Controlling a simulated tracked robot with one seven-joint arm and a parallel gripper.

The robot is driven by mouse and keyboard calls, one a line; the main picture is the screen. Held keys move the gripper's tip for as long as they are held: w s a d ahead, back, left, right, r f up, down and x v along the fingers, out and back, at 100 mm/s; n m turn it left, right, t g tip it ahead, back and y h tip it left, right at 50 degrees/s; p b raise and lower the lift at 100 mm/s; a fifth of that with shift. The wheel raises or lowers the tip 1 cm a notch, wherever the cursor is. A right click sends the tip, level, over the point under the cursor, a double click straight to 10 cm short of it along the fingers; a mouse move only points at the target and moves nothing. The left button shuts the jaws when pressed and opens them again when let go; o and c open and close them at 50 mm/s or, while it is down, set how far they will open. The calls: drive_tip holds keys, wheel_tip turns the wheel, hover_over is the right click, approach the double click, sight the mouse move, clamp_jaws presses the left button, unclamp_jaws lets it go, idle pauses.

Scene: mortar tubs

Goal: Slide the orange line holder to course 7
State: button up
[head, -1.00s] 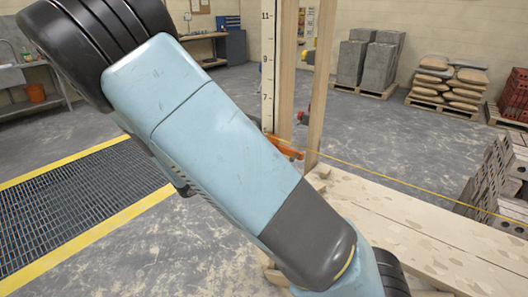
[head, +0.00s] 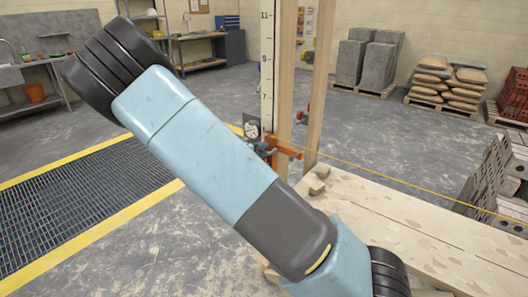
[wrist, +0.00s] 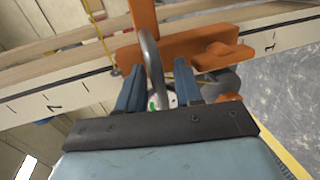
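The orange line holder (head: 288,148) sits on the numbered course pole (head: 267,70), below its 7 mark; the marks beside it cannot be read. In the wrist view the orange holder (wrist: 185,48) lies across the pole just beyond my gripper (wrist: 156,73). The two blue fingers are apart, with a grey curved bar between them and gaps on both sides. What the bar belongs to is unclear. In the head view my gripper (head: 264,149) is at the holder's left side, partly hidden by my arm.
A yellow line (head: 400,181) runs right from the holder, above a pale plank surface (head: 400,225). Wooden uprights (head: 319,85) stand right of the pole. A small round dial (head: 251,128) shows left of the pole. Block stacks (head: 368,60) stand behind.

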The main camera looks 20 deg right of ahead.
clamp_jaws()
idle(0.3)
idle(0.3)
